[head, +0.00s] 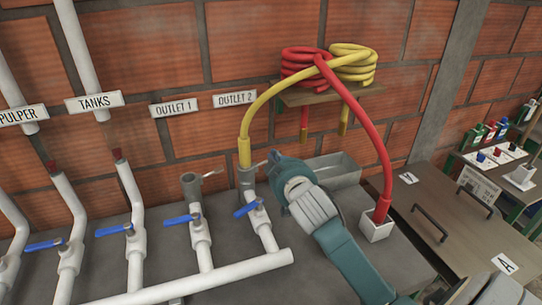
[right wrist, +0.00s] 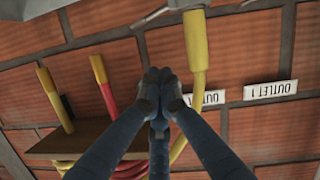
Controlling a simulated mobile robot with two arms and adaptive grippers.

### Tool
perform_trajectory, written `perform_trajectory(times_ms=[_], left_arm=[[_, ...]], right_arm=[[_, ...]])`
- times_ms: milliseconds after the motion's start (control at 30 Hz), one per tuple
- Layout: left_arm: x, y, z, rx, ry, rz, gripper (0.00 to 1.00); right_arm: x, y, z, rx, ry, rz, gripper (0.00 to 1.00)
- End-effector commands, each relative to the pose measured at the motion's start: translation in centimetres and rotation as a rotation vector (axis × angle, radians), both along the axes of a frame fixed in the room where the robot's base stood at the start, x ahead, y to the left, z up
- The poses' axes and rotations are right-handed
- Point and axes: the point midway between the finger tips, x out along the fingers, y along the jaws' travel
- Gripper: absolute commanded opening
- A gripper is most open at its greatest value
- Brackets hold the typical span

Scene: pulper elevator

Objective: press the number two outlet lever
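The OUTLET 2 sign (head: 234,98) is on the brick wall. Below it, the outlet two pipe (head: 257,222) has a blue valve handle (head: 247,209) and a grey coupling (head: 247,178) with a thin metal lever (head: 259,164) on its right side. A yellow hose (head: 244,150) enters the coupling from above. My right gripper (head: 276,157) is just right of the hose end and lever; contact cannot be told. In the right wrist view, its fingertips (right wrist: 158,76) are together with nothing visible between them, beside the yellow hose end (right wrist: 198,48). My left gripper is out of view.
Outlet one (head: 190,187) stands uncovered to the left, with its own blue handle. More white pipes stand further left. A wall shelf (head: 330,93) carries coiled hoses. A red hose drops into a white square holder (head: 376,227). A grey bin (head: 334,170) sits behind my arm.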

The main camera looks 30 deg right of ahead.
Motion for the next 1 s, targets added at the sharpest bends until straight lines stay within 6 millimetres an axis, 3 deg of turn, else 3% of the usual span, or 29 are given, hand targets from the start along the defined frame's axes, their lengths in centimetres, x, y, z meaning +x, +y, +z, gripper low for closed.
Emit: perform_trajectory(times_ms=[267,400,500,700,1000], left_arm=[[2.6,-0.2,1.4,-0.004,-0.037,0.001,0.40],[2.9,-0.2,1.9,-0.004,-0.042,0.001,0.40],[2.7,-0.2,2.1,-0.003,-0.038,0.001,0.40],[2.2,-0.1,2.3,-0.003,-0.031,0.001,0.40],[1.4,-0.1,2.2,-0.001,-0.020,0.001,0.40]], right_arm=[[5.4,-1.8,-1.1,-0.001,0.001,-0.002,0.00],[8.0,-2.6,-1.8,-0.001,0.001,-0.001,0.00],[7.7,-3.0,-3.7,0.001,0.006,-0.001,0.00],[7.6,-3.6,-5.5,0.000,0.002,-0.001,0.00],[7.6,-3.7,-5.8,-0.001,0.000,0.000,0.00]])
